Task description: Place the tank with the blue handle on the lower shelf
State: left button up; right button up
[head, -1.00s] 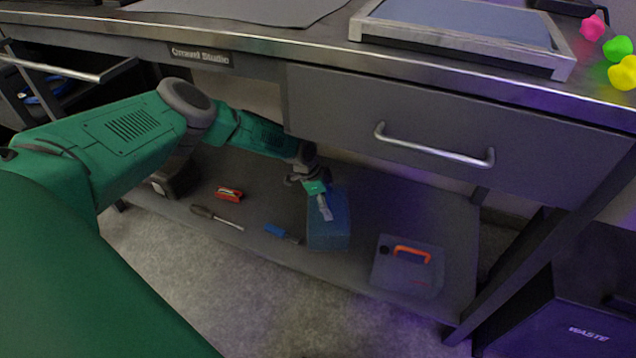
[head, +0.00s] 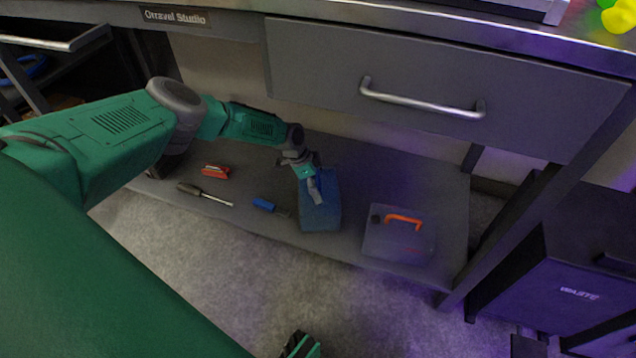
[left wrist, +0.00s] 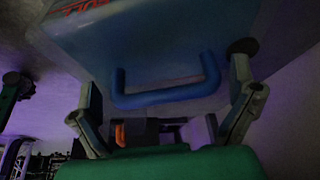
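The blue tank (head: 320,212) stands on the lower shelf (head: 350,175), close to its front edge. In the left wrist view the tank (left wrist: 150,35) fills the top, with part of some red lettering and a blue handle (left wrist: 165,95). My left gripper (head: 314,188) is at the tank's upper part. In the wrist view its two fingers (left wrist: 168,110) are spread wide on either side of the handle, with visible gaps, and do not pinch it. The handle is hidden in the head view.
A clear tank with an orange handle (head: 403,220) sits to the right on the shelf. A blue-handled tool (head: 265,205), a screwdriver (head: 205,195) and a red tool (head: 215,171) lie left. The drawer (head: 430,90) overhangs above. A waste bin (head: 565,285) stands right.

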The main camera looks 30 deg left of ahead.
pick_arm(q)
jog(key=p+v, duration=0.6)
jog(key=v, duration=0.6)
dwell(0.4)
